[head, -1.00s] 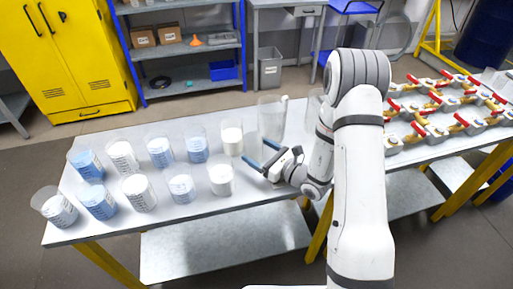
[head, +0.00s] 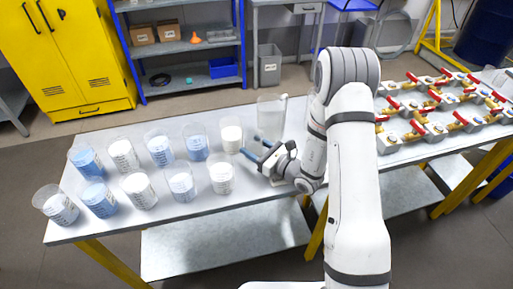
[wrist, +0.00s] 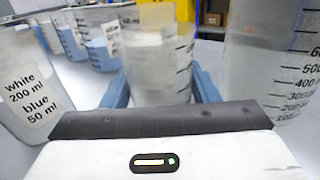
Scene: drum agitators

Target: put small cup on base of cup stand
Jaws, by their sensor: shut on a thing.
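My gripper (head: 256,147) has blue fingers and reaches left, low over the table. In the wrist view its fingers (wrist: 160,92) lie on both sides of a clear small cup (wrist: 158,65) with dark graduation marks, and they are shut on it. In the head view this appears to be the small cup with white contents (head: 231,135), at the right end of the back row. It is upright, and I cannot tell whether it touches the table. I cannot make out a cup stand; my arm hides part of the table.
Several cups with white or blue contents (head: 222,173) stand in two rows at left. A large clear beaker (head: 271,118) stands close behind my gripper. Metal blocks with red-handled valves (head: 440,112) fill the right of the table. The table's front strip (head: 150,225) is clear.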

